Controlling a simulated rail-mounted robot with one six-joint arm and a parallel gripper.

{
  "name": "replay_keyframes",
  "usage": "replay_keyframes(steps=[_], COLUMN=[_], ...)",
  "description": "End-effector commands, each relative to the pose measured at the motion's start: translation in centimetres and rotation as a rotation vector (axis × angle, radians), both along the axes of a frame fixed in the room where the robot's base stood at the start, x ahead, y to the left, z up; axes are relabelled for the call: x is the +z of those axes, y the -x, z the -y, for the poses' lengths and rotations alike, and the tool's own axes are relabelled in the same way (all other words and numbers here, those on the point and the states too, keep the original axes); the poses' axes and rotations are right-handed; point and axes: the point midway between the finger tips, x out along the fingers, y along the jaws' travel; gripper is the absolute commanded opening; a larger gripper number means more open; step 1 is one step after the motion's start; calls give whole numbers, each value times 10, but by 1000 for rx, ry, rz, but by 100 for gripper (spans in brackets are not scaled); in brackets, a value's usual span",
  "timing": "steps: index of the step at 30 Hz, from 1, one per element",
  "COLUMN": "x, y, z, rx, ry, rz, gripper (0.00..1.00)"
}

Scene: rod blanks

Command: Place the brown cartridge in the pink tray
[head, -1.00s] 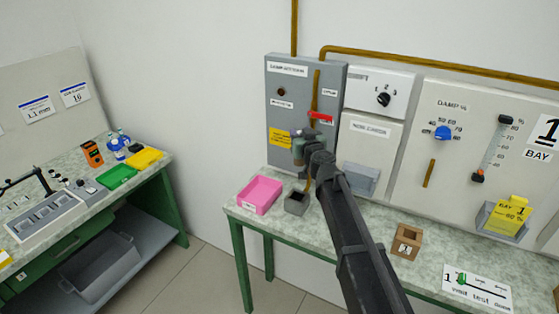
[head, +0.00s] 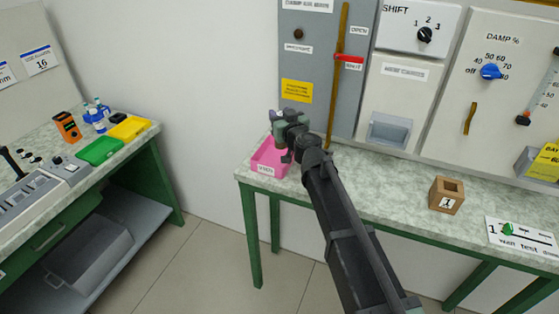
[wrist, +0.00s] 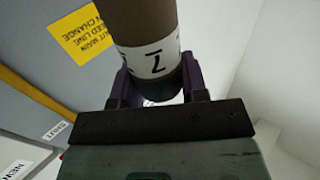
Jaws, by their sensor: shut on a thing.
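A brown cartridge (wrist: 145,22) with a white numbered band fills the top middle of the wrist view. My gripper (wrist: 157,82) is shut on it, with a dark purple finger on each side of the band. In the head view my gripper (head: 284,125) is above the pink tray (head: 258,163) and seems to hang over its back part. The cartridge cannot be made out clearly there. The tray sits at the left end of the bench, partly covered by my gripper and arm. The part of its floor that shows looks empty.
A grey wall panel (head: 310,65) with a red-handled lever (head: 348,59) stands close behind my gripper. Green (head: 100,150) and yellow (head: 128,128) trays lie on the left-hand bench.

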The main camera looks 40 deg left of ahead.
Motion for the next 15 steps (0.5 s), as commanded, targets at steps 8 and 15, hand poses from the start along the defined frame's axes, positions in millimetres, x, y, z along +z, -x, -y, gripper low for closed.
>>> replay_keyframes(steps=[8,15], x=[-49,-88], y=[0,0], z=[0,0], rx=[0,0], ry=[0,0], rz=[0,0], gripper=[1,1])
